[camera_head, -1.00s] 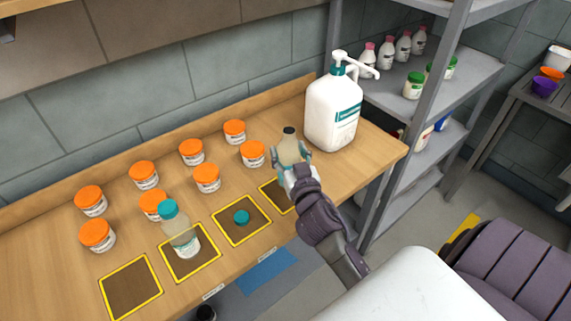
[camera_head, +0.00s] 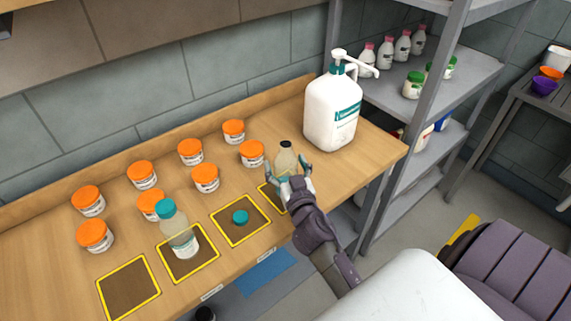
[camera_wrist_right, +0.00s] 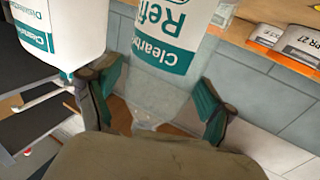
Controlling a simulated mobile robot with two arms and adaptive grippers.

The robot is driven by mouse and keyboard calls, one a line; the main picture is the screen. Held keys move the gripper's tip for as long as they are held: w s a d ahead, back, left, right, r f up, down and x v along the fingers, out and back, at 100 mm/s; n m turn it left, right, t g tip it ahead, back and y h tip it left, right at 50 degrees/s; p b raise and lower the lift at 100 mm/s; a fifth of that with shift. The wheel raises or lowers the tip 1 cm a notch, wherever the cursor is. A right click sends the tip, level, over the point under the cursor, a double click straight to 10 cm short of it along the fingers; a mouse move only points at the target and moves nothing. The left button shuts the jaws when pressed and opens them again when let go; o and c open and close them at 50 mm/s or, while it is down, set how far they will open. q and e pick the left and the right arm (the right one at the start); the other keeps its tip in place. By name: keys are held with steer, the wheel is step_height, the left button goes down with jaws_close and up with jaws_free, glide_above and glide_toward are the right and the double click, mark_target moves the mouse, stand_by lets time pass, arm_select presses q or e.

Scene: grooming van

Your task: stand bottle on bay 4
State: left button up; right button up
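The clear bottle with a black cap (camera_head: 286,157) stands roughly upright at the fourth yellow-framed bay (camera_head: 268,196), on the right of the row. Its base is hidden behind my right gripper, so I cannot tell how it sits within the frame. My right gripper (camera_head: 288,174) is open, with its teal fingers spread on either side of the bottle. In the right wrist view the bottle (camera_wrist_right: 165,75), with its white and teal label upside down, is between the parted fingers (camera_wrist_right: 158,100). My left gripper is not in view.
A large white pump bottle (camera_head: 332,112) stands close behind and right of the bottle. A teal-capped bottle (camera_head: 179,235) stands in one bay, and a teal cap (camera_head: 240,217) lies in another. The leftmost bay (camera_head: 128,288) is empty. Several orange-lidded jars (camera_head: 205,178) stand behind.

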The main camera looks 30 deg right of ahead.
steer(key=shift+r, duration=0.2)
steer(key=shift+s+a+f, duration=0.1)
steer(key=shift+s+f, duration=0.05)
steer(key=shift+s, duration=0.15)
steer(key=b+v, duration=0.3)
steer(key=v, duration=0.8)
steer(key=shift+s, duration=0.2)
